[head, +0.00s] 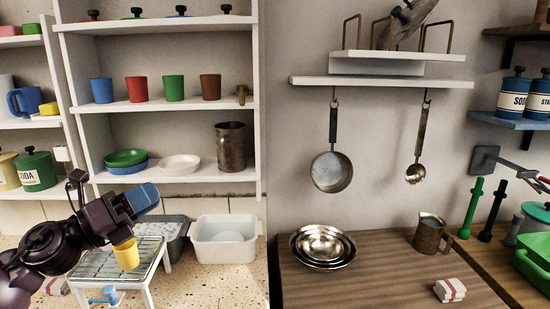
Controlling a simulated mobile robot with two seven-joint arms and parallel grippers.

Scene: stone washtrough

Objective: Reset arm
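My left arm comes in from the lower left, and its dark gripper (128,208) is raised in front of the shelf unit, above the wire rack. A blue block-like piece (143,197) shows at its far end; I cannot tell whether it is part of the gripper or a thing held. A yellow cup (126,254) shows just below the gripper, over the rack; I cannot tell whether it touches either. The gap between the fingers is not clear. My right gripper is not in view.
The wire rack (145,286) stands on the speckled counter beside a white basin (226,240). Nested metal bowls (322,245), a metal jug (430,234) and a small red-and-white packet (450,290) are on the wooden counter. A ladle (417,172) and a pan (331,171) hang above it.

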